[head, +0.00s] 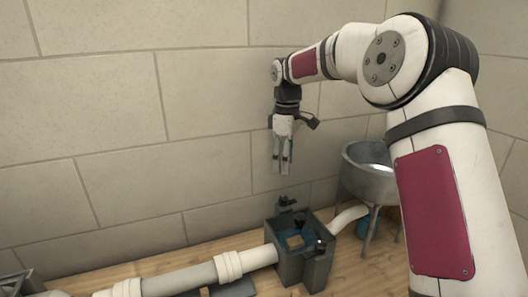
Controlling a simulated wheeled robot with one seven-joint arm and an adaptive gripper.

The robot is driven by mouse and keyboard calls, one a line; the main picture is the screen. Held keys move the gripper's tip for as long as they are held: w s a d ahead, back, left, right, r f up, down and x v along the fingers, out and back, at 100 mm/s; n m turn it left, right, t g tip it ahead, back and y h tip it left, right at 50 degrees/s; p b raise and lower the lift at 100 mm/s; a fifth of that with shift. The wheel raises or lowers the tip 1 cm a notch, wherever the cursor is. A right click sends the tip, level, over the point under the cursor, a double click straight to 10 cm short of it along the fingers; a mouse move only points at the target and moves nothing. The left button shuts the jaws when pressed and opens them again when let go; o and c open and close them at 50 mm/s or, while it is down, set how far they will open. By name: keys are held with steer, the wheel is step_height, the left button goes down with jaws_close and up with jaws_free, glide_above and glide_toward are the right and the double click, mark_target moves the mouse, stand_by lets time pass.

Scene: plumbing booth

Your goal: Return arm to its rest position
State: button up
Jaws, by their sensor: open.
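My arm (435,150) reaches in from the right side of the head view, white with dark red panels, and bends over at the top. My gripper (281,168) hangs from its end, pointing straight down. It is open, and nothing shows between its fingers. It appears above a dark grey box (290,268), apart from it, in front of the tiled wall. The exact gap to the wall cannot be told.
The dark box holds blue and tan parts, with a black fitting (287,203) at its back. White pipes (190,279) run left from it along the wooden surface (160,262). A round metal basin (368,172) on legs stands at right. The upper left is free before the wall (110,110).

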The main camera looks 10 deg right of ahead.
steer(key=s+r+m+t+p, duration=0.15)
steer(key=s+r, duration=0.25)
steer(key=s, duration=0.4)
steer(key=s+r+m+h, duration=0.1)
steer(key=s+r+m, duration=0.1)
steer(key=s+r, duration=0.4)
steer(key=s+r+m+t+p, duration=0.1)
steer(key=s+r+m, duration=0.15)
steer(key=s, duration=0.65)
steer(key=s+f+m+t+p, duration=0.1)
steer(key=s+m, duration=0.1)
steer(key=s, duration=0.8)
steer(key=s+f+m+y+p, duration=0.1)
steer(key=s+f+m, duration=0.1)
steer(key=s, duration=0.8)
steer(key=shift+s+d+f+m+t+p, duration=0.2)
steer(key=shift+s+m+t+p, duration=0.15)
steer(key=shift+m, duration=0.25)
